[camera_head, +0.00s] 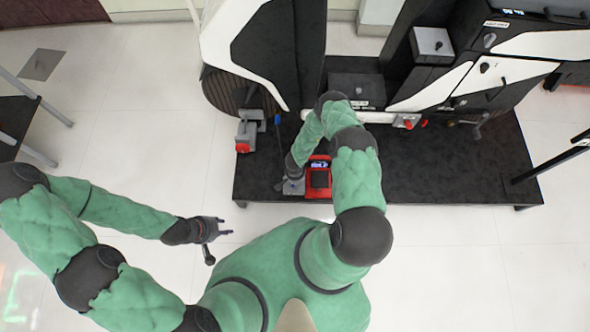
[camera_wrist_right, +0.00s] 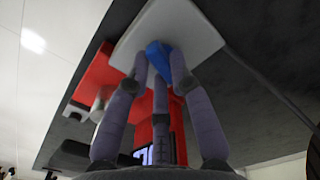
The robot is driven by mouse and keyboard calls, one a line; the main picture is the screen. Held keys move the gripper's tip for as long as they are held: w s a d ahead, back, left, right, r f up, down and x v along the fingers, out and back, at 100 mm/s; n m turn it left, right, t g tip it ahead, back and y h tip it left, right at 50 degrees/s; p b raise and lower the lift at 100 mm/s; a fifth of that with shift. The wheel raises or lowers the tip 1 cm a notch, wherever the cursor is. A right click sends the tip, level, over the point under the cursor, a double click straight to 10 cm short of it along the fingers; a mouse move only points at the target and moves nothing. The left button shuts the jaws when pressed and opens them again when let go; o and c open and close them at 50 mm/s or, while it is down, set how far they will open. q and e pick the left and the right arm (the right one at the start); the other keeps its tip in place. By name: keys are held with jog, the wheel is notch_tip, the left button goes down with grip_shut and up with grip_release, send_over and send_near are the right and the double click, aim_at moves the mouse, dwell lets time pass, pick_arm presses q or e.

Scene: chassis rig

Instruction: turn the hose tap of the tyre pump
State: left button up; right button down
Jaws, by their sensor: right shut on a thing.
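The tyre pump (camera_head: 319,178) is a red unit with a dark top and a lit display, standing on the black platform. A light grey plate (camera_head: 295,187) lies at its left side. In the right wrist view, the blue hose tap (camera_wrist_right: 157,57) sits against the grey plate (camera_wrist_right: 190,30), next to the red pump body (camera_wrist_right: 97,75). My right gripper (camera_wrist_right: 163,62) is shut on the blue tap, its fingers partly covering it. In the head view, my right gripper (camera_head: 291,184) reaches down at the pump's left side. My left gripper (camera_head: 226,227) is open and empty, over the white floor.
The black platform (camera_head: 450,170) carries a large black-and-white machine (camera_head: 470,60) at the right and a tall black-and-white panel (camera_head: 285,50) at the back. A grey-and-red clamp-like part (camera_head: 247,130) is at the platform's left edge.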

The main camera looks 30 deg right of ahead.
jog(key=shift+n, duration=1.6)
jog(key=c, duration=1.1)
grip_release()
notch_tip(320, 180, up, 12)
